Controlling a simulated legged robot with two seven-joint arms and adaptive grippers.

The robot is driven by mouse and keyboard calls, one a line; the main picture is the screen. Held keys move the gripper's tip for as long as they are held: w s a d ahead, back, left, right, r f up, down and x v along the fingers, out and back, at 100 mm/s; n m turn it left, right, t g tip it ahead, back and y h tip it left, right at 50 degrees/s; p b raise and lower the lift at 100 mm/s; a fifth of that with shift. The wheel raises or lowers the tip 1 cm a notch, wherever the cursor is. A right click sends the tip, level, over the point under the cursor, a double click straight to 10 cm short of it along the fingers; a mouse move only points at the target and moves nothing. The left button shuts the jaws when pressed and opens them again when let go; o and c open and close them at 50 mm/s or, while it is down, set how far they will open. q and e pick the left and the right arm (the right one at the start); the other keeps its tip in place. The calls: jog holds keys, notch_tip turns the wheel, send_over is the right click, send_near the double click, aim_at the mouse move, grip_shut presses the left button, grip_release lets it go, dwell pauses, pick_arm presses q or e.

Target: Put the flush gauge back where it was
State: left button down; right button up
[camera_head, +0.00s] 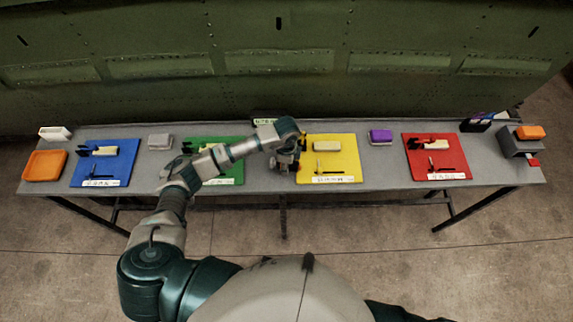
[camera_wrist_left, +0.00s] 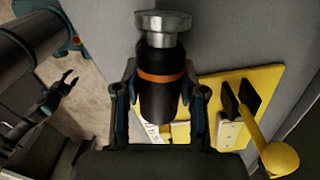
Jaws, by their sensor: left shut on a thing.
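My left gripper (camera_head: 287,162) is shut on a black cylinder (camera_wrist_left: 160,92) with an orange band and a silver end, which I take to be the flush gauge. The wrist view shows a finger on each side of it. In the head view the gripper is over the table at the left edge of the yellow mat (camera_head: 340,147), and the gauge is hard to make out there. Whether it touches the table I cannot tell. My right gripper (camera_wrist_left: 66,84) seems to show small at the left of the wrist view, fingers apart and empty, away from the table.
Blue (camera_head: 81,174), green (camera_head: 230,148) and red (camera_head: 455,147) mats with tools lie along the grey table (camera_head: 385,172). Orange tray (camera_head: 45,165) stands left; grey block (camera_head: 160,141) and purple block (camera_head: 381,136) lie between mats. The green fuselage panel (camera_head: 200,90) rises behind.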

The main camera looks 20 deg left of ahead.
pick_arm(q)
jog(key=shift+f, duration=0.55)
jog(key=shift+f, duration=0.25)
jog(key=c, duration=0.7)
grip_release()
jog(key=shift+o, duration=0.2)
notch_tip(320, 180, up, 18)
jog(key=b, duration=0.2)
jog(key=shift+f, duration=0.25)
jog(key=shift+s, duration=0.15)
